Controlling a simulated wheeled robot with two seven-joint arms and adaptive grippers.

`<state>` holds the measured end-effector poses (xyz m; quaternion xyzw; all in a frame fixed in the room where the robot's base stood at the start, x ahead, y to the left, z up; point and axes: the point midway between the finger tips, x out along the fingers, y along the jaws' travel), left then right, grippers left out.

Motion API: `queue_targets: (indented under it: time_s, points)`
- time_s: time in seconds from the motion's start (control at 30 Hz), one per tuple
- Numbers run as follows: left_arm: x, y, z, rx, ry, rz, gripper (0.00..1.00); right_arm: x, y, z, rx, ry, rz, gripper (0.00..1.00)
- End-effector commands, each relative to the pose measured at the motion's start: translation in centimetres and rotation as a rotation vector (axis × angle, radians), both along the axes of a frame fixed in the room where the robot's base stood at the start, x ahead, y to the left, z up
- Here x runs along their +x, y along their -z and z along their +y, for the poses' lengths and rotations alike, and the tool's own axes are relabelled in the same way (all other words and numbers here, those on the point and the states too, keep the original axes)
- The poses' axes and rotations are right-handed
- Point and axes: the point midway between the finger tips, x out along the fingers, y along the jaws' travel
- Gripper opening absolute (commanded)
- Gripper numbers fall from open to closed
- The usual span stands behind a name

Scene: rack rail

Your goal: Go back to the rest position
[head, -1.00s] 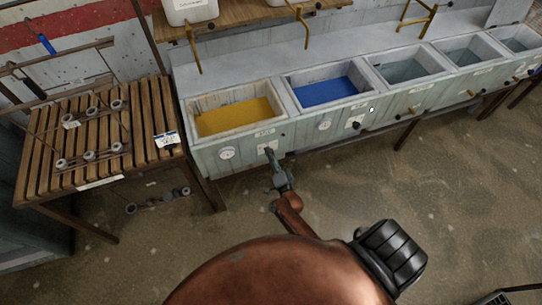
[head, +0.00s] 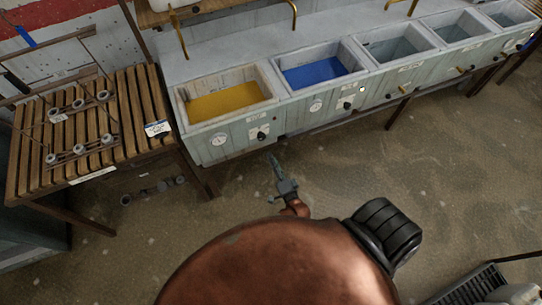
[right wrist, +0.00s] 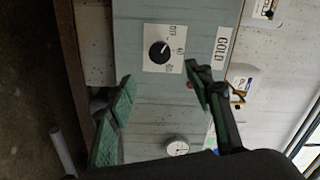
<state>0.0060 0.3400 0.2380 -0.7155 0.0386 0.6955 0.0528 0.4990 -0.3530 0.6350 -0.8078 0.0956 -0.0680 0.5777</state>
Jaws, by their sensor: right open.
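My right gripper (head: 275,168) hangs over the floor in front of the tank row in the head view. In the right wrist view, my right gripper (right wrist: 160,80) is open, its two green-padded fingers apart with nothing between them. Beyond the fingers are a black knob (right wrist: 159,51) on a pale plate and a label reading GOLD (right wrist: 222,43). The knob also shows on the tank front in the head view (head: 261,136). My left gripper does not show in any view.
A row of tanks holds yellow liquid (head: 225,104), blue liquid (head: 318,71) and several greyish baths to the right. A slatted wooden table (head: 99,169) with a wire rack (head: 83,146) stands at the left. The floor (head: 400,180) in front is mostly open.

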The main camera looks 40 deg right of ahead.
Motion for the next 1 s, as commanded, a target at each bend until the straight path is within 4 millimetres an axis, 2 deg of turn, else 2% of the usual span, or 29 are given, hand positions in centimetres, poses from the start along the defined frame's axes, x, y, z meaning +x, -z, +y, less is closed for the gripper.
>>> queue_targets:
  time_s: [0.5, 0.57, 0.63, 0.67, 0.77, 0.87, 0.9, 0.97, 1.0]
  points:
    - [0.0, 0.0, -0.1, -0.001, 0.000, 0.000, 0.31, 0.0, 0.0, 0.0, -0.001, 0.000, 0.001, 0.47]
    - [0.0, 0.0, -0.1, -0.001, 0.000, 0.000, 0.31, -0.1, 0.4, 0.1, -0.006, -0.003, 0.010, 0.47]
    - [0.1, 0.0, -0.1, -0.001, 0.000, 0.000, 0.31, -0.5, 1.6, 0.4, -0.028, -0.018, 0.046, 0.47]
    - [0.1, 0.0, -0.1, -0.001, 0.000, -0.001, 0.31, -0.8, 2.6, 0.6, -0.044, -0.030, 0.071, 0.47]
    - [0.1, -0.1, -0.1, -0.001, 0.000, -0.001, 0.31, -2.5, 7.2, 1.7, -0.131, -0.090, 0.201, 0.47]
    - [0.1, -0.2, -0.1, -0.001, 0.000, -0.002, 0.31, -5.7, 13.3, 3.0, -0.248, -0.184, 0.376, 0.47]
    - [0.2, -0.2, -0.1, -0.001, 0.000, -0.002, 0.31, -7.3, 15.8, 3.5, -0.298, -0.227, 0.448, 0.47]
    - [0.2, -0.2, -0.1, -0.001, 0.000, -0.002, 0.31, -9.9, 19.3, 4.1, -0.370, -0.295, 0.551, 0.47]
    - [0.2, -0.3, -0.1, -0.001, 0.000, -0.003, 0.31, -11.8, 21.5, 4.4, -0.416, -0.342, 0.618, 0.47]
